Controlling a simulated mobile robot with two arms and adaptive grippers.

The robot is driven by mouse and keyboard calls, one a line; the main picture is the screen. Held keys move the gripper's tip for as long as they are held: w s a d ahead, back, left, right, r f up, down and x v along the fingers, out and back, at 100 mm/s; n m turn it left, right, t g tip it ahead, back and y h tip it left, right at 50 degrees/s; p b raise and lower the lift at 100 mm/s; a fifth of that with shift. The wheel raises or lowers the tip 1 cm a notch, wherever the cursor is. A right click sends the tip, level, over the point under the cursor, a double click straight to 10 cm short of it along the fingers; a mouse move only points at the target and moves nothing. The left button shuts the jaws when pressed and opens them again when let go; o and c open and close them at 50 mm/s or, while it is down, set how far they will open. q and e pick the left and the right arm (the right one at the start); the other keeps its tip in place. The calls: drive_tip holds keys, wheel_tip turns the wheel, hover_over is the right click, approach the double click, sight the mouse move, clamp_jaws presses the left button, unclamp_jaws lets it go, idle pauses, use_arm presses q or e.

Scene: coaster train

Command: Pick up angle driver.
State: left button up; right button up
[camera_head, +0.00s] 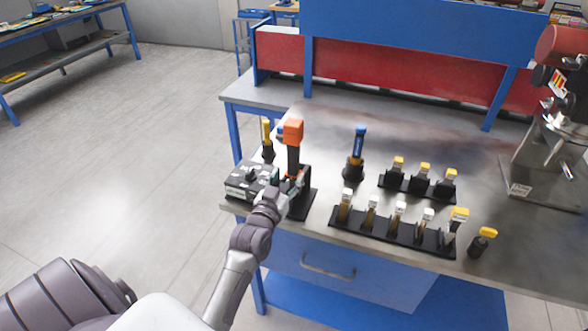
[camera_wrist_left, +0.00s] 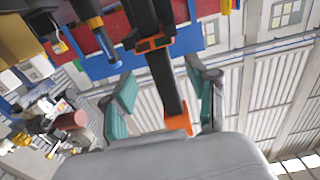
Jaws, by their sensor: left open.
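The angle driver, which I take to be the tall black tool with an orange head (camera_head: 293,132), stands upright in a black stand at the bench's front left. It also shows in the left wrist view (camera_wrist_left: 160,75), where its black shaft runs between my fingers to an orange end. My left gripper (camera_head: 292,186) is at the lower part of the tool, in front of it. In the left wrist view my left gripper (camera_wrist_left: 160,97) is open, with one teal-padded finger on each side of the shaft and gaps showing. My right gripper is not in view.
A grey box (camera_head: 247,182) sits just left of the tool. A blue-topped driver (camera_head: 357,152) stands to its right. Racks with several yellow- and white-topped bits (camera_head: 395,228) fill the bench's front right. A red-and-grey machine (camera_head: 548,140) stands at the far right.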

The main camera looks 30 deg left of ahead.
sight(291, 166)
use_arm(q)
drive_tip(key=shift+w+r, duration=0.15)
drive_tip(key=shift+w, duration=0.15)
drive_tip(key=x, duration=0.1)
drive_tip(key=p+x, duration=0.1)
drive_tip(key=x, duration=0.1)
drive_tip(key=p+x, duration=0.1)
drive_tip(key=shift+w+a+r, duration=0.1)
drive_tip(key=shift+w+r, duration=0.05)
drive_tip(key=shift+r, duration=0.2)
drive_tip(key=shift+w+f, duration=0.15)
drive_tip(key=shift+w, duration=0.1)
drive_tip(key=shift+s, duration=0.15)
drive_tip(key=shift+c, duration=0.8)
clamp_jaws()
drive_tip(key=shift+r, duration=0.35)
